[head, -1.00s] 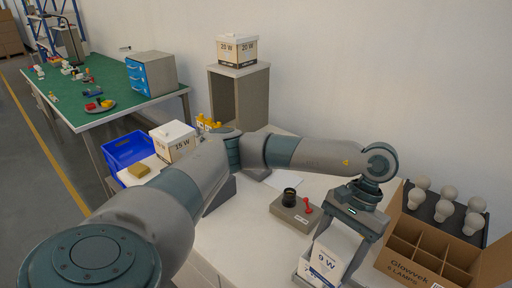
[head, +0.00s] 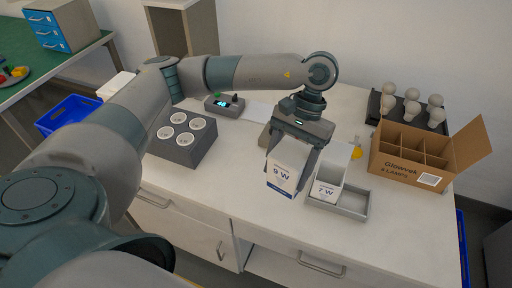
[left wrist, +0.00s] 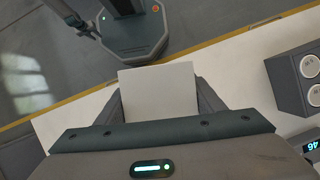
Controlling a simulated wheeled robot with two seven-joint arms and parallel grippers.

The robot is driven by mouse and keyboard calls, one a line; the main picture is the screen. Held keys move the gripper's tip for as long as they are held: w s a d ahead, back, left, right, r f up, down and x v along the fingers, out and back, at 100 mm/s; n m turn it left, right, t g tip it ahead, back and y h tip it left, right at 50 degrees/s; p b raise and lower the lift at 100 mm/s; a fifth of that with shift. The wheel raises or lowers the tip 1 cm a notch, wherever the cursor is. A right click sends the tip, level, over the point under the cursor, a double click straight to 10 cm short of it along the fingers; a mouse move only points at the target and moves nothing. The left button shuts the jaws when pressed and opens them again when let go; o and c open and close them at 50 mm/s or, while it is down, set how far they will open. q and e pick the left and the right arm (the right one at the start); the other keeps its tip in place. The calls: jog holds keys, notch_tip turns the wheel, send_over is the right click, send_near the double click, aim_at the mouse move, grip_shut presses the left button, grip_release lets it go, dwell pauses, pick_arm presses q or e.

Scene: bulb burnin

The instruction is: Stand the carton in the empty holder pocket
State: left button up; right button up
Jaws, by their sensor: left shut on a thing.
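My left gripper (head: 287,158) is shut on the white 9 W carton (head: 282,178), which has a blue band at its bottom and hangs roughly upright, slightly tilted. In the left wrist view, the plain white face of the carton (left wrist: 160,92) shows between the fingers. The grey holder (head: 352,211) lies on the table just right of the held carton. A white 7 W carton (head: 327,188) stands in its left pocket; its right pocket is empty. The held carton is left of the holder, outside the pockets.
An open brown box (head: 401,170) with dividers stands right of the holder. Several bulbs stand on a dark tray (head: 376,105) behind it. A grey block with round white cups (head: 182,150) and a small display unit (head: 225,104) are to the left. Bare table lies left of the carton.

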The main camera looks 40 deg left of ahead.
pick_arm(q)
jog(key=shift+d, duration=0.1)
pick_arm(e)
jog(key=shift+w+d, duration=0.25)
jog(key=shift+d, duration=0.15)
pick_arm(q)
jog(key=shift+w+f, duration=0.1)
